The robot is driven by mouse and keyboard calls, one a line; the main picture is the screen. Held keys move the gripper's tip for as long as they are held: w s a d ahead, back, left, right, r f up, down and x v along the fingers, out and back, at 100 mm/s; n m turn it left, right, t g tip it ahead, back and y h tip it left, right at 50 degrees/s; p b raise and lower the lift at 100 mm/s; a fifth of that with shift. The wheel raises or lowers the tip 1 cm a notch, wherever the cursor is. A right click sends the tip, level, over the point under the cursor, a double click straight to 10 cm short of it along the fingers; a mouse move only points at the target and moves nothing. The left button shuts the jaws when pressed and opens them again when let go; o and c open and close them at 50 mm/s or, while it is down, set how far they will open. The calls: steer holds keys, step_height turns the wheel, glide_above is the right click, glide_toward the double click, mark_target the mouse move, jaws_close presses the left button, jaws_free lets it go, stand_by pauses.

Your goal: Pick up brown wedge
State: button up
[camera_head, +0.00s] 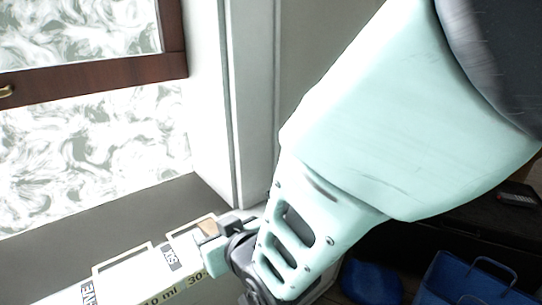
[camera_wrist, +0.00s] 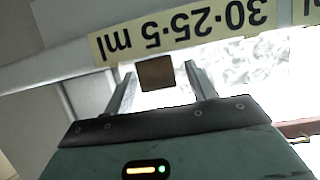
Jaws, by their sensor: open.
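The brown wedge (camera_wrist: 155,73) shows as a small brown square face between my fingertips in the wrist view. In the head view a small tan-brown patch of it (camera_head: 208,228) shows at the top of the white labelled surface. My gripper (camera_wrist: 160,72) is open, with one finger on each side of the wedge and visible space beside it. I cannot tell how deep the wedge sits between the fingers. In the head view my gripper (camera_head: 206,241) is at the wedge, partly hidden by my own wrist.
A white ledge with a yellow label (camera_wrist: 185,32) reading "30·25·5 ml" lies beside the wedge. A white wall post (camera_head: 250,100) and a patterned pane with a dark wood frame (camera_head: 95,80) stand behind. A blue basket (camera_head: 470,280) and a blue object (camera_head: 371,281) are lower right.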

steer(key=c, duration=1.1)
steer(key=shift+o, duration=0.2)
steer(key=shift+r, duration=0.1)
